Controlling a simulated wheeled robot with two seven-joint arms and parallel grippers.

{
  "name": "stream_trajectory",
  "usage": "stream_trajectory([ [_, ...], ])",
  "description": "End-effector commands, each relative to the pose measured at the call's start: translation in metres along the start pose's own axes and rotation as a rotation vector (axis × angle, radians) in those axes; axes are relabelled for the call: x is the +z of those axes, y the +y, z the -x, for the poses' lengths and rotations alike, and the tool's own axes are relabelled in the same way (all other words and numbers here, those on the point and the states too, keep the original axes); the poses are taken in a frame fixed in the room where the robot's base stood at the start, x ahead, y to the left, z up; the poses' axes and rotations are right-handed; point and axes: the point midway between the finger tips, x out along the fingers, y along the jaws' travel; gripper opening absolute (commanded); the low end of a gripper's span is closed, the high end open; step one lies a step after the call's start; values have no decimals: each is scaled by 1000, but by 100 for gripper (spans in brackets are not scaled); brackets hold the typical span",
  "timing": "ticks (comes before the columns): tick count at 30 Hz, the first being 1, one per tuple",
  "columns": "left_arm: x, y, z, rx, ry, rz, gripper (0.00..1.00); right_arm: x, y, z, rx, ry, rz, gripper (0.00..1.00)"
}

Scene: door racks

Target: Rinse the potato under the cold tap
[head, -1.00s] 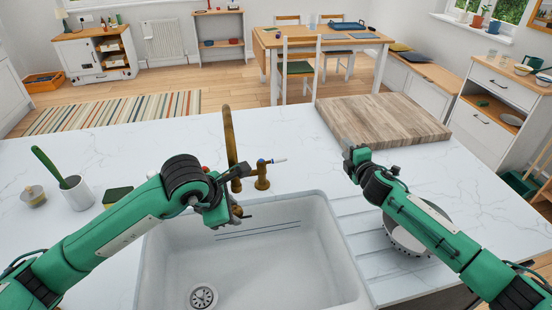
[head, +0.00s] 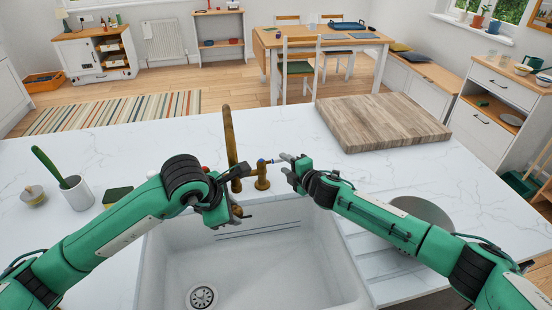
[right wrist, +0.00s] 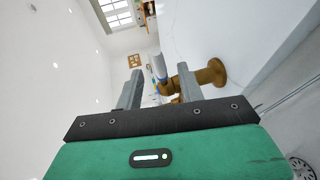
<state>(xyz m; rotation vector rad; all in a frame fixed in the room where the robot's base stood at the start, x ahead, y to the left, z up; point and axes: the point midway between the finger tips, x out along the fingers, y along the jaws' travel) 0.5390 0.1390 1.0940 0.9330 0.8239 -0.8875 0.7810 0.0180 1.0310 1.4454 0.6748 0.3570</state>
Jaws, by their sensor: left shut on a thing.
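The brass tap (head: 230,140) stands behind the white sink (head: 180,265). Its side lever (head: 262,172) has a blue tip, also seen in the right wrist view (right wrist: 160,68). My left gripper (head: 232,214) is over the back of the sink, by the tap spout. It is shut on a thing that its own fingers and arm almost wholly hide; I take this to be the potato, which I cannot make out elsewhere. My right gripper (head: 285,166) is open at the lever's blue tip. In the right wrist view its fingers (right wrist: 158,88) stand either side of the lever, apart. I see no running water.
A wooden board (head: 383,120) lies at the back right of the counter. A round grey item (head: 425,212) is partly under my right arm. A white cup (head: 76,192) with a green-handled brush and a sponge (head: 117,196) stand at the left.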

Motion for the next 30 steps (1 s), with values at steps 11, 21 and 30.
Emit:
stream_trajectory([
  [11,0,0,0,0,0,0,13,0,1,-47,0,-2,1,39],
  [21,0,0,0,0,0,0,13,1,0,-63,0,-1,2,39],
  [30,0,0,0,0,0,0,13,0,0,-63,0,-1,1,33],
])
